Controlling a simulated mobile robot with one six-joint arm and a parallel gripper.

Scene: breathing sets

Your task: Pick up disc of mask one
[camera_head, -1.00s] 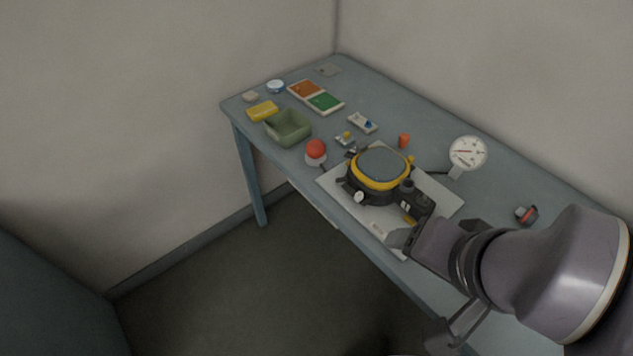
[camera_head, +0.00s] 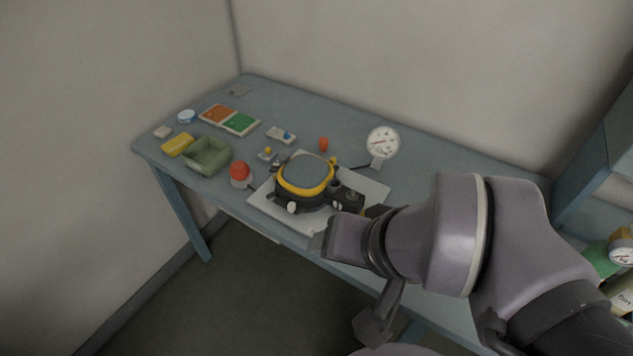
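A black mask (camera_head: 304,177) with a yellow rim and grey visor lies on a white sheet (camera_head: 262,200) on the blue-grey table. Small pale round parts show on it, one at its front (camera_head: 292,208). A black part (camera_head: 347,198) is at its right side. I cannot tell which part is the disc of mask one. My gripper (camera_head: 337,231) is over the sheet's front right edge, just right of and nearer than the mask. My arm hides what lies behind it, and the fingertips are not clear. I see nothing held.
A gauge (camera_head: 383,142) stands behind the mask. Bottles (camera_head: 622,296) and another gauge (camera_head: 621,251) stand far right.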

